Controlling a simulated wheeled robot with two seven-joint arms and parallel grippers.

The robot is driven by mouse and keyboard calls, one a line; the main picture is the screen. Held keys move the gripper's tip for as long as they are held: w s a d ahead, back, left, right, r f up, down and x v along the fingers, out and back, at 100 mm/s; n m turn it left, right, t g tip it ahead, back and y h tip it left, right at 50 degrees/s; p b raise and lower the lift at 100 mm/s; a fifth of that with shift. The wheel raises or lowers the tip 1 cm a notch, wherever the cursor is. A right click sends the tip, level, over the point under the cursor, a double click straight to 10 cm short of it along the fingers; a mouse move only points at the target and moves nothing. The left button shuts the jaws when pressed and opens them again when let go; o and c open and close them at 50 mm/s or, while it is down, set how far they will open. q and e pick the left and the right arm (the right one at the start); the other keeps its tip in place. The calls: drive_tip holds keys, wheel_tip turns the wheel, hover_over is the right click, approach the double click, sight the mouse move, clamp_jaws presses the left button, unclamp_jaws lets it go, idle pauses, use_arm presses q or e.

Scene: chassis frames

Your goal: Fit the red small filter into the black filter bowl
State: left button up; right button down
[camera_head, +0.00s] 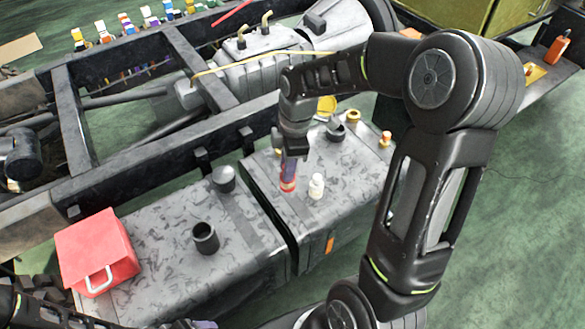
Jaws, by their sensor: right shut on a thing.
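My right gripper (291,160) points down over the right-hand grey tank and is shut on the red small filter (288,185), which is upright at the fingertips. I cannot tell whether its lower end touches the tank top. A black filter bowl (206,239), an open-topped cup, stands upright on the left-hand tank, apart from the filter. Another dark cup (336,132) stands behind the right gripper, on the right-hand tank. My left gripper (195,324) barely shows at the bottom edge, mostly cut off, so its jaws cannot be read.
A small white bottle (317,187) stands just right of the filter. A dark round part with a grey top (225,179) and a red box with a white handle (97,252) are on the left-hand tank. A dark gap (272,215) separates the tanks. Chassis rails lie behind.

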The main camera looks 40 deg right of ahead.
drive_tip(key=w+a+r+m+h, duration=0.1)
drive_tip(key=w+a+r+m, duration=0.1)
drive_tip(key=w+a+m, duration=0.7)
drive_tip(key=a+m, duration=0.2)
drive_tip(key=m, duration=0.2)
drive_tip(key=shift+r+m+t, duration=0.3)
drive_tip(key=shift+r+t, duration=0.05)
drive_tip(key=shift+t, duration=0.05)
drive_tip(key=shift+a, duration=0.1)
